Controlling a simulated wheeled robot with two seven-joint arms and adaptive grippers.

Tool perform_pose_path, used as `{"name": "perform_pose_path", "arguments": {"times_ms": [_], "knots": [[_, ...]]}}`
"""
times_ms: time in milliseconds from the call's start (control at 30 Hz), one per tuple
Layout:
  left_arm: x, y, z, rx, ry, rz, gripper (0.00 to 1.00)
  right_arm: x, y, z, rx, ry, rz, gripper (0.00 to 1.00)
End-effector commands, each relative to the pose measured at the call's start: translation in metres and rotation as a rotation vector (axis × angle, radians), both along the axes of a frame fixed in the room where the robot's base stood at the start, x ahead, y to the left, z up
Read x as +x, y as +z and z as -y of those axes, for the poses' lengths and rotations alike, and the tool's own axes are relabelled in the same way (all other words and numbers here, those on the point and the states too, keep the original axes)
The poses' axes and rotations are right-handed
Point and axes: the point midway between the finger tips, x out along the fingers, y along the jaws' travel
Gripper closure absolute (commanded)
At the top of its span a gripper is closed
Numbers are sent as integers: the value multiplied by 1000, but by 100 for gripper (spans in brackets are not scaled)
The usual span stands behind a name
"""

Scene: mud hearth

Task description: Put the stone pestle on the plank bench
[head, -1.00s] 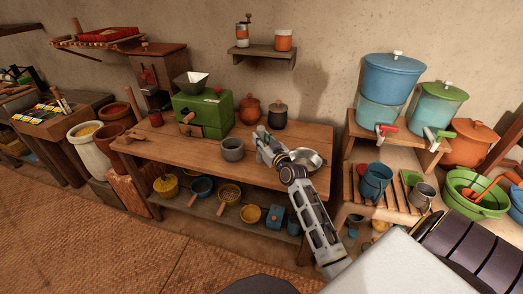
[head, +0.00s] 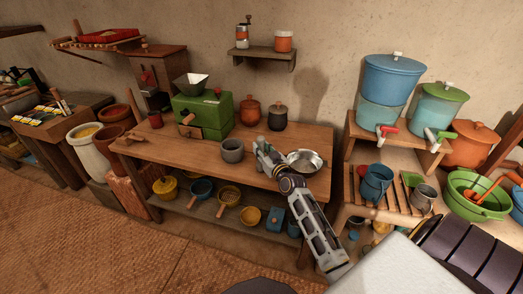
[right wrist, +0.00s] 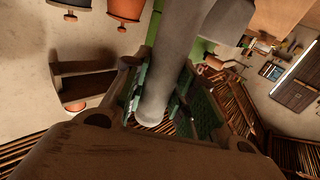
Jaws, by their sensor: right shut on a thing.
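The stone pestle (right wrist: 172,65) is a smooth grey rod with a rounded end. In the right wrist view it sits between the fingers of my right gripper (right wrist: 163,98), which is shut on it. In the head view my right gripper (head: 264,150) is over the right half of the plank bench (head: 185,158), a brown wooden table with a lower shelf. The pestle cannot be made out clearly there. Whether it touches the bench top cannot be told. My left gripper is not in view.
A grey stone mortar (head: 232,150) stands just left of the gripper, and a metal bowl (head: 304,162) just right. A green mill (head: 203,115) and two lidded pots (head: 250,112) stand behind. The bench's front left top is mostly clear. A water-dispenser stand (head: 349,150) is at the right.

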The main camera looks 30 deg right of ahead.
Motion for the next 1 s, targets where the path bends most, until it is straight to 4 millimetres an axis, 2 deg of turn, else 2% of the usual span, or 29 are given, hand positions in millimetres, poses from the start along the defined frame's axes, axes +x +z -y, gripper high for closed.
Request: {"name": "perform_pose_path", "arguments": {"times_ms": [367, 400, 533, 1000], "knots": [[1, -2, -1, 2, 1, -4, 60, 0, -1, 0, 0, -1, 3, 100], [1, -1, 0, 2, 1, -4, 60, 0, -2, 0, 0, 0, 0, 70], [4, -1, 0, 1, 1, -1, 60, 0, -2, 0, 0, 0, 0, 53], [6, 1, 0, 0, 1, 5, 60, 0, 1, 0, 1, 0, 1, 52]]}}
